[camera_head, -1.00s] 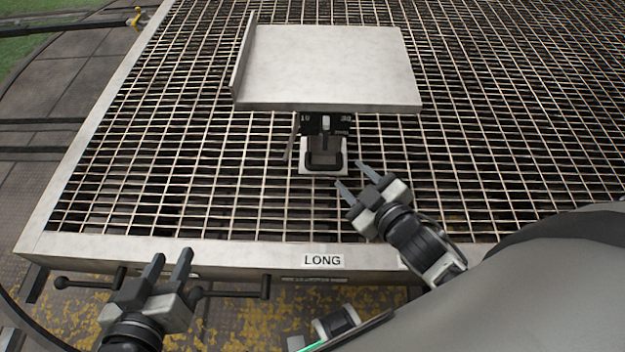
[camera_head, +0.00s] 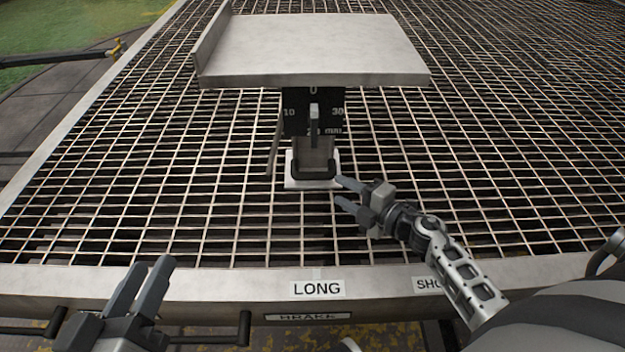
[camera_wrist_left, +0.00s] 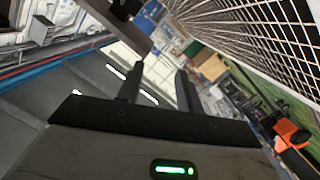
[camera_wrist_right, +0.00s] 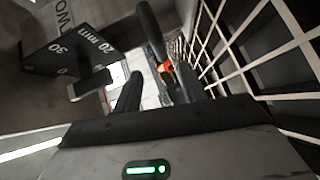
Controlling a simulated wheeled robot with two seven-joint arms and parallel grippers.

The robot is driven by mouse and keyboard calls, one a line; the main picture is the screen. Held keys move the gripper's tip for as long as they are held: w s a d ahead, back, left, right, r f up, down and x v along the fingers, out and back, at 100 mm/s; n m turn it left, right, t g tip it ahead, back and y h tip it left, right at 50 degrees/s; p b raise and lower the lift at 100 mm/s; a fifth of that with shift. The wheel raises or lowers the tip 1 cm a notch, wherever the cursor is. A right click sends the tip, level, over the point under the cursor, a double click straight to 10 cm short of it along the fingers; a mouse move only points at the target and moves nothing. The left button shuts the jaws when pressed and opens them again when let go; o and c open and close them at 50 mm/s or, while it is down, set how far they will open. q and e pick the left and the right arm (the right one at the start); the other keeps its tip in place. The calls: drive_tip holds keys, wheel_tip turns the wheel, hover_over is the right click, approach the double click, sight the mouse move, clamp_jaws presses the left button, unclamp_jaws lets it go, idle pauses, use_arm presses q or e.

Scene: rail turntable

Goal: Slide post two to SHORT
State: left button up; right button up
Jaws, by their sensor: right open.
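A post (camera_head: 316,150) stands on the grating in the head view, with a pale base (camera_head: 293,182) and a black clip-like piece round its foot. Its black scale plate (camera_head: 297,112) reads 0, 10, 20, 30 mm and carries a pointer; a flat grey plate tops it. The scale also shows in the right wrist view (camera_wrist_right: 75,47). My right gripper (camera_head: 341,191) is open and empty, its tips just right of the base; contact cannot be told. My left gripper (camera_head: 150,264) is open and empty near the front edge.
The front rim carries a LONG label (camera_head: 317,288) and, to its right, a SHORT label (camera_head: 428,284) partly hidden by my right arm. A BRAKE label (camera_head: 307,317) sits below. A thin lever (camera_head: 272,150) hangs left of the post. The grating around is clear.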

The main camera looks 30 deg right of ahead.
sight(317, 179)
drive_tip(key=b+x, duration=0.2)
drive_tip(key=x, duration=0.7)
drive_tip(key=shift+w+f+b, duration=0.1)
drive_tip(key=shift+w+b, duration=0.05)
drive_tip(key=shift+b, duration=0.15)
drive_tip(key=shift+w+a, duration=0.15)
drive_tip(key=shift+w, duration=0.2)
use_arm(q)
drive_tip(key=r+m+t, duration=0.1)
drive_tip(key=w+r+t+h, duration=0.1)
drive_tip(key=r, duration=0.1)
drive_tip(key=w+r+m+t, duration=0.1)
drive_tip(key=shift+w+a+r+m, duration=0.1)
drive_tip(key=shift+a+r+m, duration=0.2)
drive_tip(key=shift+a, duration=0.1)
use_arm(e)
clamp_jaws()
